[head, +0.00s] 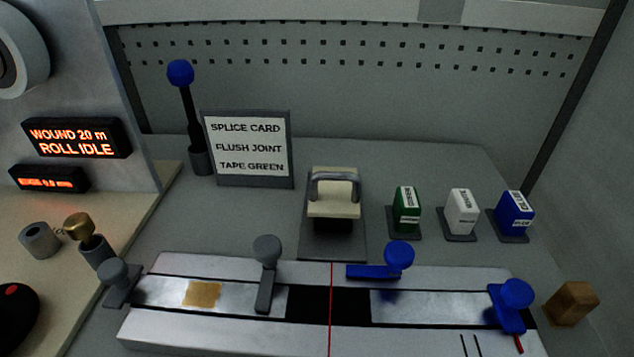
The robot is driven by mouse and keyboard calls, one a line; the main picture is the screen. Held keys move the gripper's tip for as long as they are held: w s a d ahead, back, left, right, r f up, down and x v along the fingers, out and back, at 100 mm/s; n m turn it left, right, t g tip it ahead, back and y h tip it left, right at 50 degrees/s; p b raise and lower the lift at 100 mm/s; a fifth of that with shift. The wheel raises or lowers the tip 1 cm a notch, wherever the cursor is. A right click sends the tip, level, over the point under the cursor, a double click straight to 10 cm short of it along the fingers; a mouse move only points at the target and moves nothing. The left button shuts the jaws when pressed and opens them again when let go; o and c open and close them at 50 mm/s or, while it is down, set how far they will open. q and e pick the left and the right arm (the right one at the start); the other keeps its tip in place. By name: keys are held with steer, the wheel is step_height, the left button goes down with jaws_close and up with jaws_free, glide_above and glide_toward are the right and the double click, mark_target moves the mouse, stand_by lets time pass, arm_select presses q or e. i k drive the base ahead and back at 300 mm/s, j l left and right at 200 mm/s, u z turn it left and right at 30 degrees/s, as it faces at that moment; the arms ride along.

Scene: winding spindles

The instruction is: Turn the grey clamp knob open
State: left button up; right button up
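A grey clamp knob (267,249) stands at the back edge of the splice track, and its grey bar (265,290) reaches forward across the left silver strip. A second grey knob (113,270) sits at the left end of the track on a short grey bar. A blue knob (399,254) has its bar lying along the track's back edge, beside the right strip. Another blue knob (516,292) has its bar across the right end of that strip. Neither of my grippers is in view.
The pale track (220,332) has a red centre line. Behind it stand a tape dispenser (333,205), a sign (248,148), a blue-topped lever (181,75) and green, white and blue blocks. A wooden block (571,303) lies right. A brass knob (79,226) stands left.

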mark_target(267, 248)
steer(key=j+u, duration=0.15)
steer(key=u, duration=0.2)
steer(key=k+j+u, duration=0.15)
steer(key=u, duration=0.2)
steer(key=j+u, duration=0.15)
steer(key=u, duration=0.2)
